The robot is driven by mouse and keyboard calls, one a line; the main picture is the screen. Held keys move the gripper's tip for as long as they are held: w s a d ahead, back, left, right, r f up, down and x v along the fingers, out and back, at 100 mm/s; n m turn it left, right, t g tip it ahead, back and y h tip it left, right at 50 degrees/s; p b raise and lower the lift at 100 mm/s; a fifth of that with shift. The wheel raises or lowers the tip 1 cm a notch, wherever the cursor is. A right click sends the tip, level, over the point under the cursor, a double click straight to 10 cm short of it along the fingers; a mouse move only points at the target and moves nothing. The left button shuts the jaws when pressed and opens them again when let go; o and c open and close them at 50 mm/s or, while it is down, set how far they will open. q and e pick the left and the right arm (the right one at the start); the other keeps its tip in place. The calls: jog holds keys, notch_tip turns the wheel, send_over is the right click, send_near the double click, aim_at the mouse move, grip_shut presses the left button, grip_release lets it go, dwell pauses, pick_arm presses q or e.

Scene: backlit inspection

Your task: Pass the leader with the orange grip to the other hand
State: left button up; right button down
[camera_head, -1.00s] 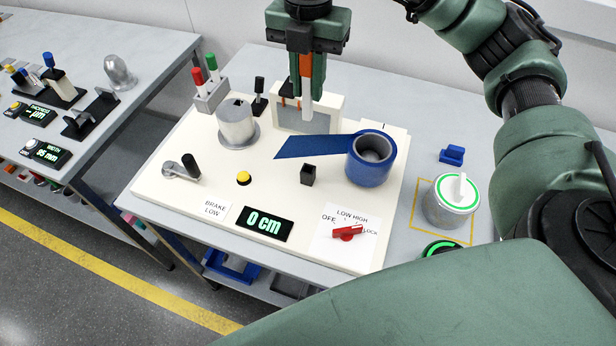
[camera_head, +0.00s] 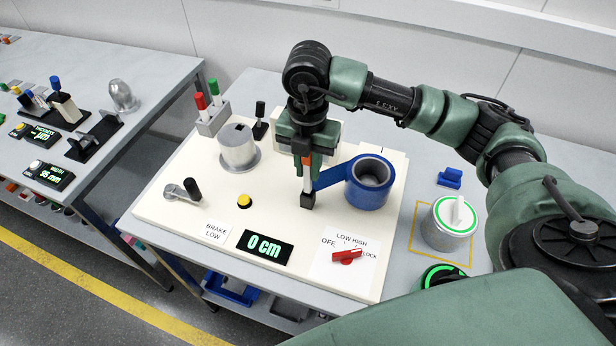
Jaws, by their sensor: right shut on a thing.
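The leader (camera_head: 307,184) is a thin pale strip with an orange upper part. It hangs upright from my right gripper (camera_head: 307,160), which is shut on it above the cream panel (camera_head: 290,225). Its lower end is at the small black block (camera_head: 307,200) in the picture; I cannot tell whether they touch. The blue tape roll (camera_head: 371,184) stands just to the right, its loose tape reaching left behind the gripper. My left gripper is not in view.
A metal spool (camera_head: 238,150), yellow button (camera_head: 244,201), crank (camera_head: 183,192) and red switch (camera_head: 347,256) stand on the panel. The display (camera_head: 264,247) reads 0 cm. A round metal can (camera_head: 448,226) stands to the right.

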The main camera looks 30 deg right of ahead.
aim_at(308, 183)
notch_tip(308, 183, down, 4)
jog(key=shift+f+p, duration=0.25)
jog(key=shift+p, duration=0.3)
jog(key=shift+f, duration=0.1)
jog(key=shift+f+b, duration=0.3)
jog(key=shift+b, duration=0.1)
jog(key=c, duration=1.3)
grip_release()
jog(key=shift+r, duration=0.1)
